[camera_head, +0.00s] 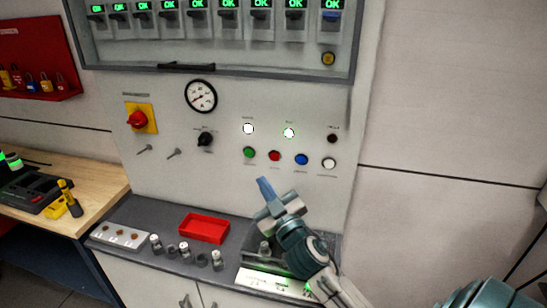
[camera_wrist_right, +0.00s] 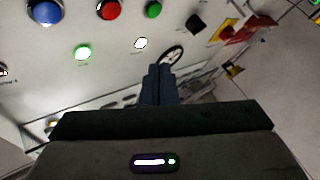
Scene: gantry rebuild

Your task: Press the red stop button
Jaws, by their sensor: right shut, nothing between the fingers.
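The red stop button (camera_head: 274,155) is a small round button on the light grey panel, between a green button (camera_head: 249,152) and a blue button (camera_head: 301,159). In the right wrist view the red button (camera_wrist_right: 109,9) is at the top edge, partly cut off. My right gripper (camera_head: 264,182) is shut and empty, its blue fingers pointing up towards the panel, below the button row in the head view. In the right wrist view its closed fingertips (camera_wrist_right: 160,70) appear apart from the red button. My left gripper is not in view.
A red rotary switch (camera_head: 137,119) on a yellow plate, a black knob (camera_head: 205,139) and a gauge (camera_head: 201,96) are on the panel. Below, a grey counter holds a red tray (camera_head: 204,228) and small parts. A wooden bench (camera_head: 95,185) stands left.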

